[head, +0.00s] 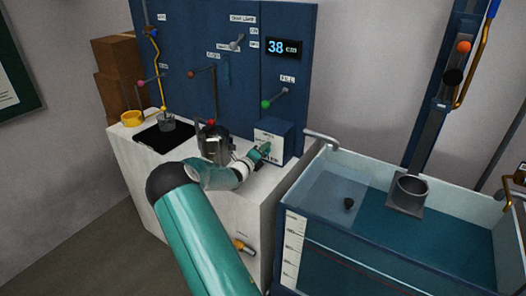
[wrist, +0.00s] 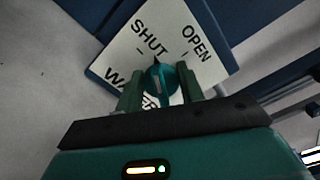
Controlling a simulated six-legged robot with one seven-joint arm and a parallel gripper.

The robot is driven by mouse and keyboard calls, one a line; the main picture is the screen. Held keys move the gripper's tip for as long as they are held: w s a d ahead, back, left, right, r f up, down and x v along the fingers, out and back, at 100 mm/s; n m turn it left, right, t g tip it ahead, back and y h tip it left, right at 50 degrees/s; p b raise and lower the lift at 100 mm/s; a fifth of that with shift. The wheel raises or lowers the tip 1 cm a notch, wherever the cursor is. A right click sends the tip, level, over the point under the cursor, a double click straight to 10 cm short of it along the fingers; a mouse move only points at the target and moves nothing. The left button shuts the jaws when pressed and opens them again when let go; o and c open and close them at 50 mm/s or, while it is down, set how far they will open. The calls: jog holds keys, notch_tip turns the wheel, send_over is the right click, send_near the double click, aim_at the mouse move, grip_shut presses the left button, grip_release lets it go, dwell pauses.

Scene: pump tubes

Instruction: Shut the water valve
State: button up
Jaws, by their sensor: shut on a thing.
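The water valve is a round teal knob (wrist: 161,78) on a white plate (wrist: 150,40) lettered SHUT, OPEN and WATER, tilted in the wrist view. The knob's dark pointer lies between the SHUT and OPEN marks. My gripper (wrist: 160,90) is shut on the knob, one finger on each side. In the head view my gripper (head: 260,151) reaches the white face of the blue valve box (head: 281,134) on the counter; the knob is mostly hidden there.
The white counter (head: 262,192) carries a dark pot (head: 214,143) left of my gripper and a yellow ring (head: 132,118). A blue panel (head: 215,35) with levers and a 38 cm display (head: 284,47) stands behind. A spout (head: 321,137) overhangs the water tank (head: 330,225) at right.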

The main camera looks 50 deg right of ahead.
jog(key=n, duration=0.5)
jog(key=shift+w+f, duration=0.1)
jog(key=shift+n, duration=0.4)
jog(key=o, duration=1)
jog(key=a, duration=0.4)
jog(key=s+a, duration=0.1)
jog(key=a, duration=0.8)
jog(key=shift+s+a, duration=0.2)
jog(key=shift+a, duration=0.2)
